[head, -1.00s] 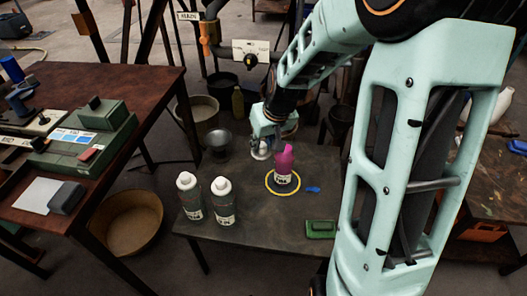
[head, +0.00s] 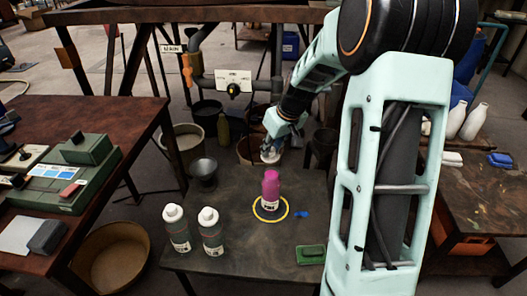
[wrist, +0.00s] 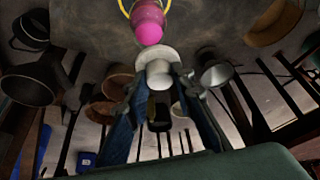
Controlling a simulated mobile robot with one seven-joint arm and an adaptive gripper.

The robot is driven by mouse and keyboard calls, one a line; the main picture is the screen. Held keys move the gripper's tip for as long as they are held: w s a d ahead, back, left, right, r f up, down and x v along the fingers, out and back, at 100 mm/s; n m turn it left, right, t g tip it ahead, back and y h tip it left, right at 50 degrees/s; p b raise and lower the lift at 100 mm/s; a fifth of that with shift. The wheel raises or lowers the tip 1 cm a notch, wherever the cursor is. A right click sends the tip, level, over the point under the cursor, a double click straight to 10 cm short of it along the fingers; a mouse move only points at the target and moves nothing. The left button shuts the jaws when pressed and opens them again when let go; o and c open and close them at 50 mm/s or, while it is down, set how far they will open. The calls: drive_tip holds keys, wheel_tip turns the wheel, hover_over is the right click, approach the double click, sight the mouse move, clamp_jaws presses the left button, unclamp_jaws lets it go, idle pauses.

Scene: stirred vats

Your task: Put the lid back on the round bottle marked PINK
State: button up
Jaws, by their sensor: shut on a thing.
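The pink round bottle (head: 270,186) stands upright inside a yellow ring on the dark table, with a pale label low on its side. Its pink body also shows at the top of the wrist view (wrist: 148,22). My gripper (head: 271,148) is just beyond and above the bottle in the head view. It is shut on a white lid (wrist: 158,66), which sits between the fingertips in the wrist view. The lid also shows in the head view (head: 270,156), close to the bottle top but apart from it. The word on the bottle label is too small to read.
Two white-capped bottles stand at the table's front left, one (head: 177,230) beside the other (head: 211,233). A small blue piece (head: 302,214) and a green block (head: 311,254) lie to the right. A metal funnel-like bowl (head: 203,168) is at the back left.

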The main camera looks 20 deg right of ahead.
drive_tip(key=shift+w+d+f, duration=0.25)
drive_tip(key=shift+d, duration=0.15)
drive_tip(key=shift+f+b, duration=2.25)
drive_tip(key=shift+f, duration=0.9)
drive_tip(key=shift+f+b, duration=0.2)
drive_tip(key=shift+b, duration=0.1)
drive_tip(key=o, duration=0.9)
drive_tip(key=shift+o, duration=0.2)
drive_tip(key=o, duration=0.4)
drive_tip(key=shift+o, duration=0.2)
drive_tip(key=shift+r, duration=0.15)
